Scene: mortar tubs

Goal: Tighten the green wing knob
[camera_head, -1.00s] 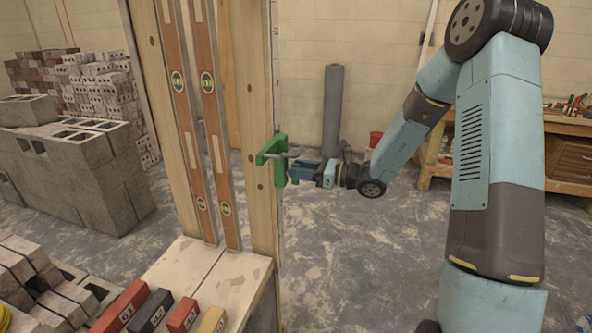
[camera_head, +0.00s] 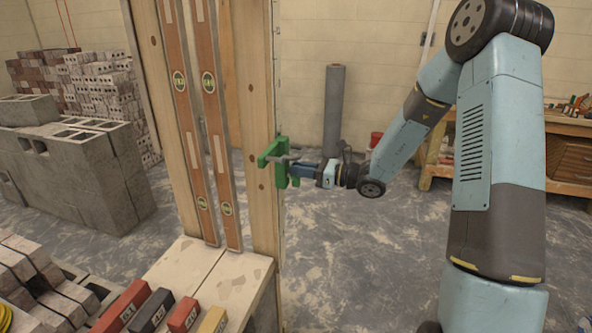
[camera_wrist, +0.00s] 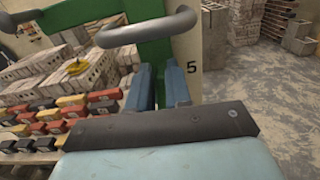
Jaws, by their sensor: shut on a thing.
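A green clamp-like bracket (camera_head: 281,160) is fixed to the edge of the wooden post. My gripper (camera_head: 297,170) reaches it from the right, level with it. In the wrist view, my gripper (camera_wrist: 160,88) has its two blue fingers close together at the lower part of the green piece (camera_wrist: 153,50). The green wing knob's outline is mostly hidden between the fingers, and I cannot make out its turn angle. A grey bent bar (camera_wrist: 150,28) crosses in front of the green piece.
The wooden post (camera_head: 258,110) stands beside the gripper, with two spirit levels (camera_head: 213,120) to its left. Numbered blocks (camera_head: 155,308) lie at the lower left. A grey roll (camera_head: 333,110) stands behind. Open floor lies right of the post.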

